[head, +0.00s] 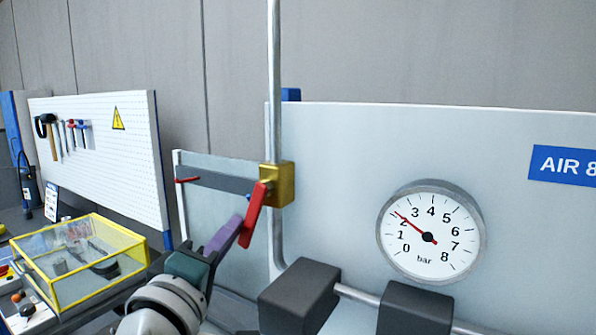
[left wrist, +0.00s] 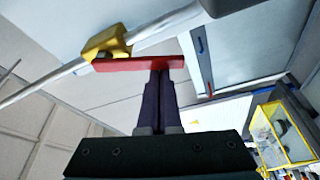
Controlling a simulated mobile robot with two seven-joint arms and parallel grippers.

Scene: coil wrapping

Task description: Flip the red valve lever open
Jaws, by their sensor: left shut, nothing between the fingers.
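The red valve lever (head: 253,214) hangs down and slightly left from the brass valve body (head: 281,184) on a vertical steel pipe. My left gripper (head: 236,222) is shut and empty, with its purple fingertips at the lever's lower part, on its left side. In the left wrist view the lever (left wrist: 125,65) lies across the fingertips (left wrist: 160,73), which appear to touch it near its free end. The brass body (left wrist: 106,43) shows there to the left. My right gripper is not in view.
A round gauge (head: 431,233) on the light panel (head: 350,145) has its needle near 2 bar. Dark blocks (head: 300,296) sit along a horizontal pipe at the lower right. A yellow-framed clear box (head: 80,255) stands at the left, before a white pegboard (head: 95,165) with tools.

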